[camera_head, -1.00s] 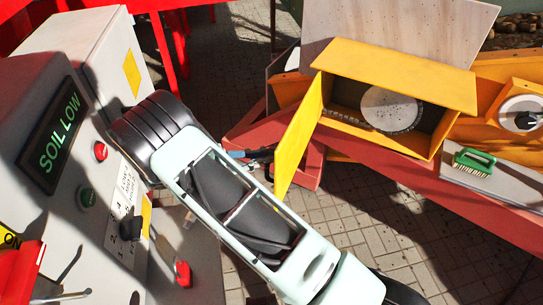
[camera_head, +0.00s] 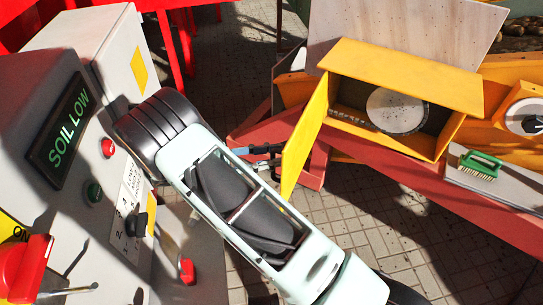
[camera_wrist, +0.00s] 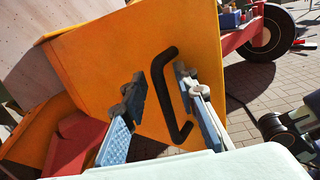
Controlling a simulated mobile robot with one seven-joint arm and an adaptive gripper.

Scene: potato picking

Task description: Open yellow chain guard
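The yellow chain guard (camera_head: 402,75) is a box on the red and yellow machine. Its yellow door (camera_head: 304,135) stands swung out to the left, and a perforated round disc (camera_head: 397,110) and part of a chain show inside. In the wrist view the door's outer face (camera_wrist: 110,60) carries a black bar handle (camera_wrist: 168,92). My gripper (camera_wrist: 158,80) is open at this face, its two fingers apart, with the handle between them in the picture. The right finger is close to the handle; contact cannot be told. In the head view my gripper (camera_head: 274,157) is left of the door.
A grey control cabinet (camera_head: 80,150) with a "SOIL LOW" display, buttons and knobs stands at the left, near my arm. A green brush (camera_head: 480,165) lies on the machine's ledge at the right. A black wheel (camera_wrist: 268,35) is at the upper right in the wrist view. Tiled floor lies below.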

